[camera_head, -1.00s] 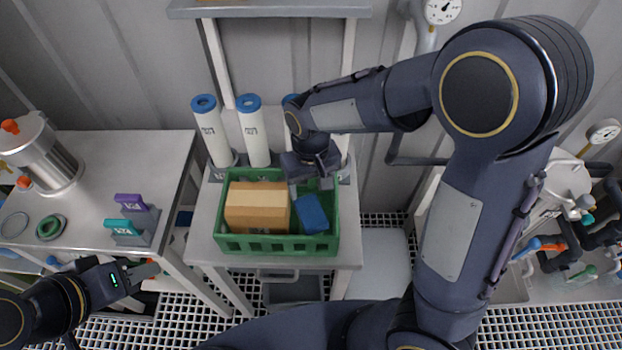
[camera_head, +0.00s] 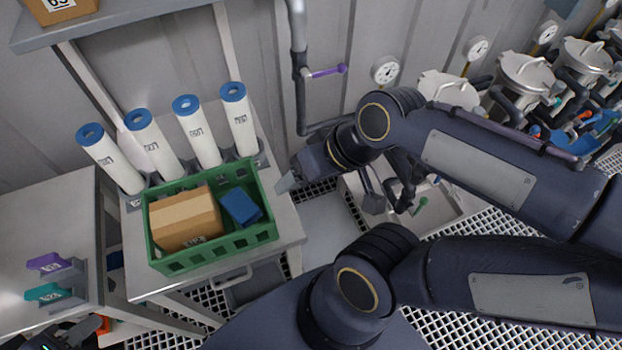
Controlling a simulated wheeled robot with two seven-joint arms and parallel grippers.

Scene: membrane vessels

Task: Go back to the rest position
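My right arm comes in from the right and folds back. Its gripper (camera_head: 287,183) is just right of the green crate (camera_head: 212,251), near the side table's right edge. Nothing shows held at its grey tip, but the finger gap cannot be made out. My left gripper (camera_head: 85,332) is at the bottom left corner, below the purple and teal handled items, mostly cut off by the frame. Its finger opening is not clear. In the crate lie a brown cardboard box (camera_head: 184,218) and a blue block (camera_head: 240,207).
Several white cylinders with blue caps, one a filter cartridge (camera_head: 154,143), stand behind the crate. A purple handled item (camera_head: 45,261) and a teal one (camera_head: 45,291) sit in a holder at left. Pipes, gauges and metal vessels (camera_head: 525,75) line the right. A shelf hangs above.

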